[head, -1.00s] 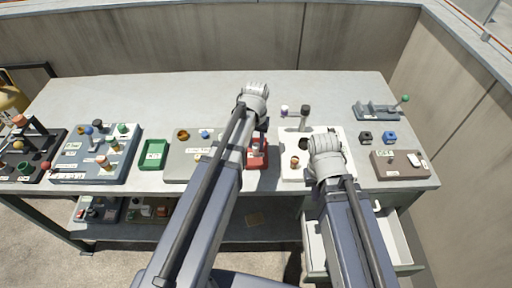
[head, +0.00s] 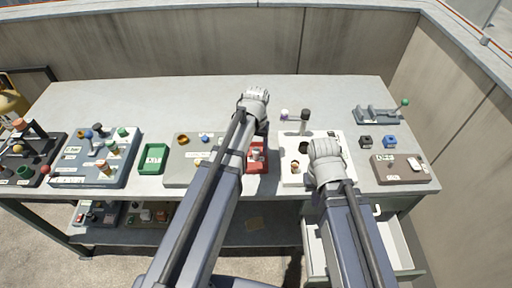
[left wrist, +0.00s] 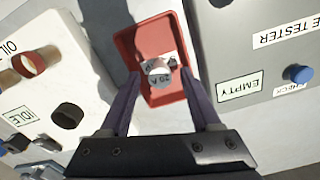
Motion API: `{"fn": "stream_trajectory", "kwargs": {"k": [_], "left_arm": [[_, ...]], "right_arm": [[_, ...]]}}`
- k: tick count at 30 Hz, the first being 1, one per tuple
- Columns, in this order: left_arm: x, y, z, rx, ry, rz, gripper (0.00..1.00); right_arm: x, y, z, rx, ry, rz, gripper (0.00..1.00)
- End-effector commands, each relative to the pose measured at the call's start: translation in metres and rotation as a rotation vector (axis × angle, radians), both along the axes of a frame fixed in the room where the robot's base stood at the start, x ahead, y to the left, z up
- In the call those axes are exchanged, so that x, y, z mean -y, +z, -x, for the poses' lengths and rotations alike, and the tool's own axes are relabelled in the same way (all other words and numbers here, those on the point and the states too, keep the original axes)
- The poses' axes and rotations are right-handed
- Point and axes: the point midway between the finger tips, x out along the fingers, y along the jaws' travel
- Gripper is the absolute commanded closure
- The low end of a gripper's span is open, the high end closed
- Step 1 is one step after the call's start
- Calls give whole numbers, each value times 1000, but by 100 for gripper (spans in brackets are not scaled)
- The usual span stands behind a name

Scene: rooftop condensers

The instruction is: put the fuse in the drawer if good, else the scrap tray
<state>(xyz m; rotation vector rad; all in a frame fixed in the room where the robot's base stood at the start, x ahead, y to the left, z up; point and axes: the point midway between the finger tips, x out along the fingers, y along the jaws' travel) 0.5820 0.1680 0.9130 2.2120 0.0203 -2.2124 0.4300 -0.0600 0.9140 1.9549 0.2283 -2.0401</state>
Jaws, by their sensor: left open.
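The red tray (head: 257,163) sits on the table, partly behind my left arm in the head view. It also shows in the left wrist view (left wrist: 146,42). A pale, short cylinder, apparently the fuse (left wrist: 158,72), is seen end-on over the tray, with small dark marking and other light pieces beside it. My left gripper (left wrist: 159,86) is open, its fingers on either side of the cylinder with gaps. I cannot tell how deep the fingers reach. The drawer (head: 405,245) under the table's right side is open. My right gripper (head: 322,160) is over the white panel; its fingers are hidden.
The grey tester box (head: 180,172), with an EMPTY label and blue button in the wrist view, is left of the red tray. The white panel (head: 288,148) with knobs is right of it. A green tray (head: 153,158) stands further left. The table's back is clear.

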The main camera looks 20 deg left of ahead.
Motion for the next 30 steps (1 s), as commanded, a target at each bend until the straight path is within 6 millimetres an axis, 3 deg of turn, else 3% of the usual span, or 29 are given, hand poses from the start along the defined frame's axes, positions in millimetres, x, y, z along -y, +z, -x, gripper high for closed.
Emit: {"fn": "stream_trajectory", "kwargs": {"k": [8,24,30], "left_arm": [[0,21,0,0,0,0,36],[0,101,0,0,0,0,36],[0,121,0,0,0,0,36]], "right_arm": [[0,21,0,0,0,0,100],[0,101,0,0,1,0,100],[0,121,0,0,2,0,100]]}}
